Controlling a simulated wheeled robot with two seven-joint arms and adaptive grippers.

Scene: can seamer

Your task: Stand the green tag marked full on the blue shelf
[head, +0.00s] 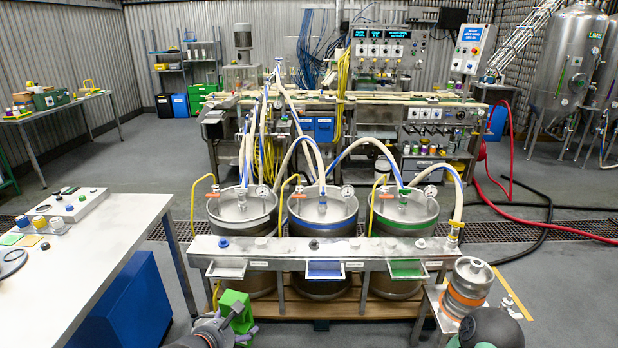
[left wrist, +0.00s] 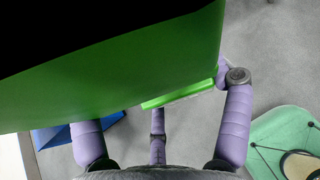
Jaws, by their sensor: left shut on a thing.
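The green tag (head: 236,307) is at the bottom of the head view, held in my left gripper (head: 228,326). In the left wrist view the tag (left wrist: 120,70) fills the upper left, and the purple fingers (left wrist: 160,135) are shut on it. I cannot read any marking on it. The blue shelf (head: 325,270) sticks out from the front of the steel rail, before the middle keg. The tag is apart from it, lower in the picture and to its left. My right gripper is not in view.
A pale shelf (head: 226,270) and a green shelf (head: 407,270) flank the blue one on the steel rail (head: 290,246). Three kegs with hoses stand behind. A white table (head: 90,260) is at left. A small keg (head: 468,285) with an orange band is at right.

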